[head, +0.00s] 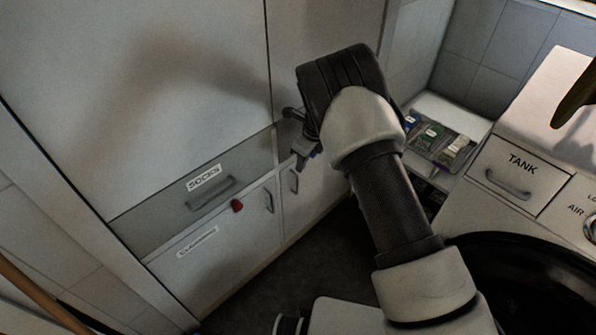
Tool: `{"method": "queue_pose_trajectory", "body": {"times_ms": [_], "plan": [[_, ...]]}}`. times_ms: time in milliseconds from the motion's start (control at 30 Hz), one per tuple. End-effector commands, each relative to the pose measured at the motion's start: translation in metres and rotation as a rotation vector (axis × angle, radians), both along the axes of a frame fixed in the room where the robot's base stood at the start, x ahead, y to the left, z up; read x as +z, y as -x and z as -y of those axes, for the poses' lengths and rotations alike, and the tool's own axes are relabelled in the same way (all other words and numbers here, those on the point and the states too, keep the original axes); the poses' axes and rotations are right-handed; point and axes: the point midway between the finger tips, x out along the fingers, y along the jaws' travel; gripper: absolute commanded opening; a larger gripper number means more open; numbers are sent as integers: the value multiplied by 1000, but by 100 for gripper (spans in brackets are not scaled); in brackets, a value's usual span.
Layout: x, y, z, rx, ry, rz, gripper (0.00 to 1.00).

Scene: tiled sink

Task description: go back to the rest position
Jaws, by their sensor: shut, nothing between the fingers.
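My gripper (303,158) shows in the head view at the end of my raised arm, near the middle of the picture. Its fingers are shut with nothing held between them. It hangs in front of the cabinet with the grey drawer (160,208) labelled "SOCKS". I cannot tell how far it is from the cabinet front. My arm hides part of the cabinet and floor behind it.
A tray of small packets (436,140) lies at right. A machine with a "TANK" drawer (515,176) stands at far right. Dark floor (305,262) lies between.

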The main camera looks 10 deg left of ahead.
Motion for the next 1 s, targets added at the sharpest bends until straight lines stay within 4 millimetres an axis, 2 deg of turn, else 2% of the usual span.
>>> {"method": "queue_pose_trajectory", "body": {"times_ms": [33,100,300,500,700,767,867,967,1000], "plan": [[17,1,3,-1,-2,1,0],[33,2,7,-1,-1,1,0],[72,6,16,-1,-1,0,0],[91,8,22,-1,0,-1,0],[95,8,23,1,1,-1,0],[102,8,26,13,-2,6,0],[131,9,41,73,-10,37,0],[182,18,67,200,-14,97,0],[204,24,80,265,-13,128,0]]}}
